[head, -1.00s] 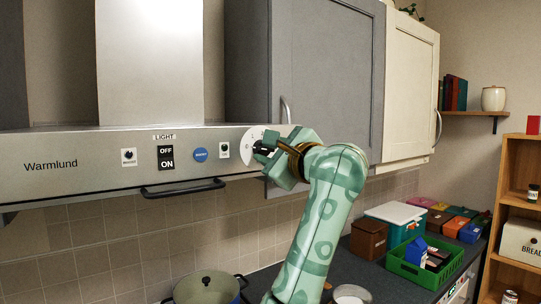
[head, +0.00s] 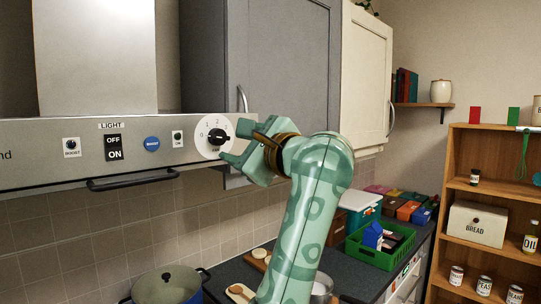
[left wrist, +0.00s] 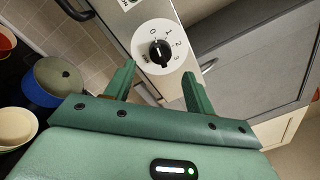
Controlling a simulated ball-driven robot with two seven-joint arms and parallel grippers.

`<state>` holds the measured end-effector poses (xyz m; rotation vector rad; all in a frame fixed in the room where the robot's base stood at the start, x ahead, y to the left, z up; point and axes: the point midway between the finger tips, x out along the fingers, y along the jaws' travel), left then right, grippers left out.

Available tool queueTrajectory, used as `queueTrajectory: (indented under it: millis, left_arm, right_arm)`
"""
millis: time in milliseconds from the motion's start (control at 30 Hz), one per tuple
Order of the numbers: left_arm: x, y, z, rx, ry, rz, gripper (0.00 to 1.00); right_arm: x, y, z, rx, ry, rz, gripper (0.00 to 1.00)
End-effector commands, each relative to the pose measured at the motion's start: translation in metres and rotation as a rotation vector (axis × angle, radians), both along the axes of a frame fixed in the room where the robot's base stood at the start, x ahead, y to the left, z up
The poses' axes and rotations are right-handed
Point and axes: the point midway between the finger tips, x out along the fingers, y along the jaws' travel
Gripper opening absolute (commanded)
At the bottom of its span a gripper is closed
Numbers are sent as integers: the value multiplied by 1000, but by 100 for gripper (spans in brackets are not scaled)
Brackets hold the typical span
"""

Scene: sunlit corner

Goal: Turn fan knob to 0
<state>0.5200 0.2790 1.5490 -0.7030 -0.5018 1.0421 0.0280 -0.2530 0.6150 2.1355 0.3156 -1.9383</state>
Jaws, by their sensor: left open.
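The fan knob (head: 217,137) is a black knob on a round white dial marked 0 to 3, at the right end of the steel range hood. In the left wrist view the knob (left wrist: 160,53) is just beyond the fingertips, roughly between them and clear of both. The knob's exact setting is too small to tell. My left gripper (head: 238,143) is open and empty, just right of the dial, with its fingers pointing at it. It also shows in the left wrist view (left wrist: 159,72). My right gripper is not in view.
The hood (head: 60,150) carries a light switch (head: 114,147), a blue boost button (head: 152,144), small knobs and a handle bar (head: 133,180) below. Grey cabinets (head: 270,70) rise behind my gripper. A pot (head: 167,285) stands below. A green crate (head: 370,255) sits on the counter.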

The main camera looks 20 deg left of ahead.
Motion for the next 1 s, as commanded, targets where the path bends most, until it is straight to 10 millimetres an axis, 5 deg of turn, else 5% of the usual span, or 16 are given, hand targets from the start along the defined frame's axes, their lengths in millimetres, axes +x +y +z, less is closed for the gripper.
queueTrajectory:
  millis: [200, 400, 1000]
  left_arm:
    - [-24, -55, -6, -2, 1, -4, 55]
    - [-40, -86, -5, 2, 0, 0, 55]
    - [-44, -96, -6, 1, 2, 0, 55]
  right_arm:
    - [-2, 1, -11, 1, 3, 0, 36]
    - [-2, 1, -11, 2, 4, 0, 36]
    - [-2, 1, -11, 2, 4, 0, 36]
